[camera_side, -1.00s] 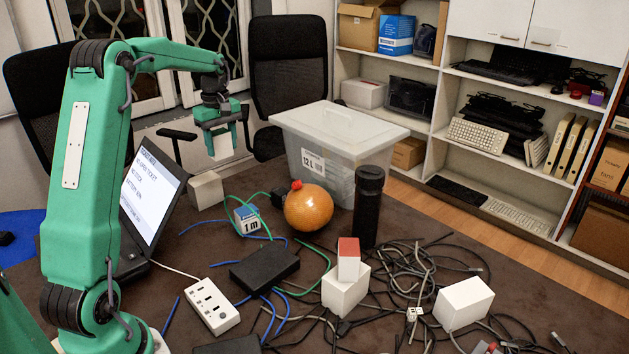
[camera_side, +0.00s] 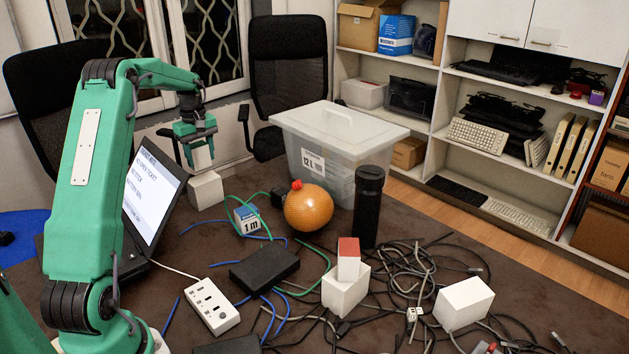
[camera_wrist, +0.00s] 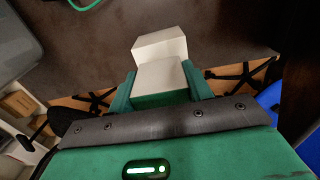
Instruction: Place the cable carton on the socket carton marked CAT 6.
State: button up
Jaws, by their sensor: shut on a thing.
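My gripper (camera_side: 200,152) is shut on a small white carton (camera_side: 202,160), which is probably the cable carton. It holds this directly over a larger white carton (camera_side: 206,190) at the table's back left. The two look very close; whether they touch I cannot tell. In the wrist view the held carton (camera_wrist: 163,75) lies between the fingers, with the larger carton (camera_wrist: 158,47) just beyond it. Other white cartons stand at the front middle (camera_side: 344,292), with a red-topped white box (camera_side: 348,261) on it, and at the right (camera_side: 464,302). No CAT 6 mark is readable on any.
A laptop (camera_side: 153,195) stands left of the held carton. A blue-and-white box marked 1 m (camera_side: 246,219), an orange ball (camera_side: 308,208), a clear lidded bin (camera_side: 322,160) and a black cylinder (camera_side: 368,207) stand to the right. Cables, a power strip (camera_side: 212,306) and a black box (camera_side: 264,268) lie in front.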

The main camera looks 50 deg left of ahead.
aim_at(202, 166)
jog(key=shift+f, duration=1.85)
jog(key=shift+f, duration=0.2)
jog(key=o, duration=1.1)
jog(key=shift+c, duration=0.2)
jog(key=shift+r, duration=0.1)
notch_tip(202, 166, up, 12)
jog(key=shift+r, duration=0.1)
